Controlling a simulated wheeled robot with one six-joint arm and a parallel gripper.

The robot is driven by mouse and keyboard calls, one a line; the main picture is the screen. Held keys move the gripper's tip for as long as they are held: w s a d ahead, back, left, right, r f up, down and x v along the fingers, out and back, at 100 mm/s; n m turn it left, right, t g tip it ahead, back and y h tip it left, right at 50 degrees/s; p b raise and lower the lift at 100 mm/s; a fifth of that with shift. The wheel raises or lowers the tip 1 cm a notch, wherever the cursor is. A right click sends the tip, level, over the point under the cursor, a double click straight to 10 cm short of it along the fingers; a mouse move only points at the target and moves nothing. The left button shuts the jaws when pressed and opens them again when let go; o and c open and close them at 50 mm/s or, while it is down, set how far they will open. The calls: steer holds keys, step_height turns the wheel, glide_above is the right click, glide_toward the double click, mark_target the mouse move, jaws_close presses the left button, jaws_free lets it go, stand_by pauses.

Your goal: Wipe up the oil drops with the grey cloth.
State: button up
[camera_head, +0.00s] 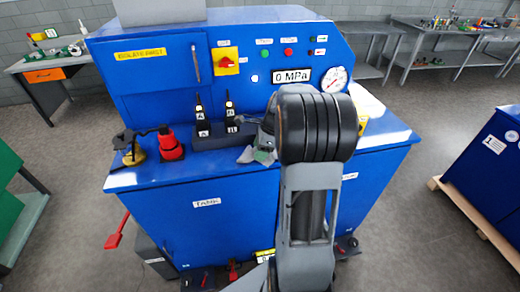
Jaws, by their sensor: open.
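A crumpled grey cloth (246,155) with a greenish patch beside it seems to lie on the blue bench top, just left of my arm's black wrist. My gripper (262,133) shows only in part as dark grey pieces above the cloth; the wrist hides the rest. It is open, and I cannot tell whether it touches the cloth. I cannot make out any oil drops; the arm covers part of the bench top.
A red and black tool (170,145) and a yellow-based one (134,152) stand further left. A panel with a pressure gauge (334,78) rises behind. A yellow object (362,124) sits right of my wrist.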

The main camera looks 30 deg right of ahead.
jaws_close()
stand_by(0.6)
steer(key=shift+r+p, duration=0.2)
steer(key=shift+p, duration=0.7)
